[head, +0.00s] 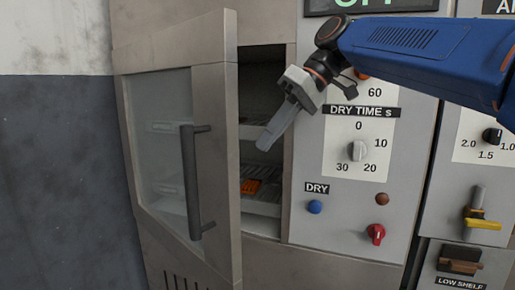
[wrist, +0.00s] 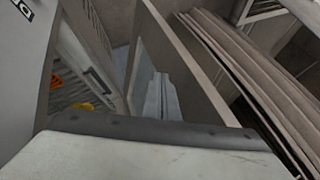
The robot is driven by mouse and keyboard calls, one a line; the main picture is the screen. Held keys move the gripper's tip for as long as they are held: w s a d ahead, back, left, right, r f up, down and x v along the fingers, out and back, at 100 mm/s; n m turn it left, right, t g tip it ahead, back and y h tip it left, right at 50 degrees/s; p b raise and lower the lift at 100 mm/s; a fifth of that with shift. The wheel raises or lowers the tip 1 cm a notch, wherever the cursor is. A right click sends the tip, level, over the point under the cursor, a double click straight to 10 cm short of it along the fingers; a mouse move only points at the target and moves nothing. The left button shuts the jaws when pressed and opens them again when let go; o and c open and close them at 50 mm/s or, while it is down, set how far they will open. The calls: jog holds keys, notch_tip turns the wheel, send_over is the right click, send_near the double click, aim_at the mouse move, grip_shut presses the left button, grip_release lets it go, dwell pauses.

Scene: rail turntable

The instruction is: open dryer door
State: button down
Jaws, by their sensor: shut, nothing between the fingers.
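The dryer door (head: 218,130) is a grey metal frame with a glass pane and a dark vertical bar handle (head: 191,182). It stands partly open, hinged on the left, with a gap along its right edge. My gripper (head: 268,146) is shut and empty, pointing down and left in front of the opening, to the right of the door's free edge. In the wrist view the gripper's fingers (wrist: 155,100) show beside the door frame (wrist: 185,65). The handle is not clearly made out there.
Inside the dryer are wire racks (head: 262,207) and an orange item (head: 251,187). The control panel (head: 335,222) to the right has a DRY TIME knob (head: 358,151), a blue button (head: 315,207) and a red knob (head: 376,232). A grey wall (head: 60,180) stands left.

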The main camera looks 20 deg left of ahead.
aim_at(232, 172)
jog(key=x, duration=0.3)
jog(key=s+x, duration=0.1)
jog(key=x, duration=0.2)
jog(key=s+r+x, duration=0.1)
jog(key=x, duration=0.2)
jog(key=shift+a+f, duration=0.25)
jog(key=shift+a, duration=0.2)
jog(key=shift+s+a, duration=0.4)
jog(key=shift+s, duration=0.3)
